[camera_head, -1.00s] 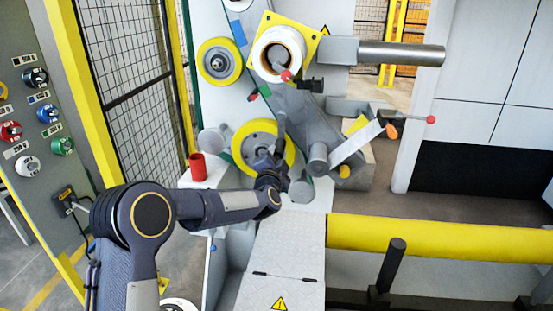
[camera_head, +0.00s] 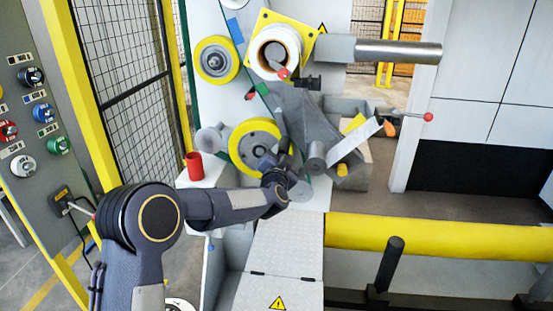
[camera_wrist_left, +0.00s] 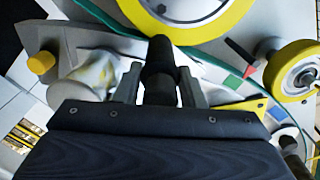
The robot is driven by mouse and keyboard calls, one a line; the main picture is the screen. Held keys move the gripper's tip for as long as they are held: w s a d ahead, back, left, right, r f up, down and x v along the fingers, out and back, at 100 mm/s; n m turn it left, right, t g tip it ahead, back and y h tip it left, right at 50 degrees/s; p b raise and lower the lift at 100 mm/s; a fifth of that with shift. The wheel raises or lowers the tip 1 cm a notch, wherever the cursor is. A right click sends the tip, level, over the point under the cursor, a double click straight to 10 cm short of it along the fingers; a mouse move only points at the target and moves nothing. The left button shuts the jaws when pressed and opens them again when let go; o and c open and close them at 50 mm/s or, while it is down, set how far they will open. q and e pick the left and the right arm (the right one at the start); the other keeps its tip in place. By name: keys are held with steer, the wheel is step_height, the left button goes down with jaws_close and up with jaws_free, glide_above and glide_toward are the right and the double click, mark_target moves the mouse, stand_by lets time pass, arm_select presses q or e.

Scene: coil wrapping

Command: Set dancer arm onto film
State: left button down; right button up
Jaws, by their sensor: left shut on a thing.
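My left gripper (camera_head: 274,158) is in front of the big yellow-rimmed roller (camera_head: 244,156) on the machine. It is shut on a dark bar (camera_head: 282,125), which looks like the dancer arm's handle. In the left wrist view the dark handle (camera_wrist_left: 160,62) stands between the two fingers (camera_wrist_left: 160,92), its tip against the yellow rim. The handle's lower part is hidden by the gripper. My right gripper is not in view.
A smaller yellow-rimmed roller (camera_head: 216,60) is above left. A white roll (camera_head: 275,54) and a steel shaft (camera_head: 400,52) are above. A red-knobbed lever (camera_head: 428,117) sticks out at right. A yellow beam (camera_head: 440,237) crosses the lower right.

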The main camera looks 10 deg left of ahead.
arm_select(q)
steer(key=d+r+n+p, duration=0.1)
steer(key=d+r+n, duration=0.1)
steer(key=r+n, duration=0.3)
steer(key=d+r+n, duration=0.3)
steer(key=r+n, duration=0.2)
steer(key=n, duration=0.7)
steer(key=shift+d+n+p, duration=0.3)
steer(key=shift+p, duration=0.05)
steer(key=shift+r, duration=0.2)
steer(key=c, duration=1.2)
jaws_free()
steer(key=shift+o, duration=0.2)
steer(key=s+b, duration=0.2)
steer(key=s, duration=0.6)
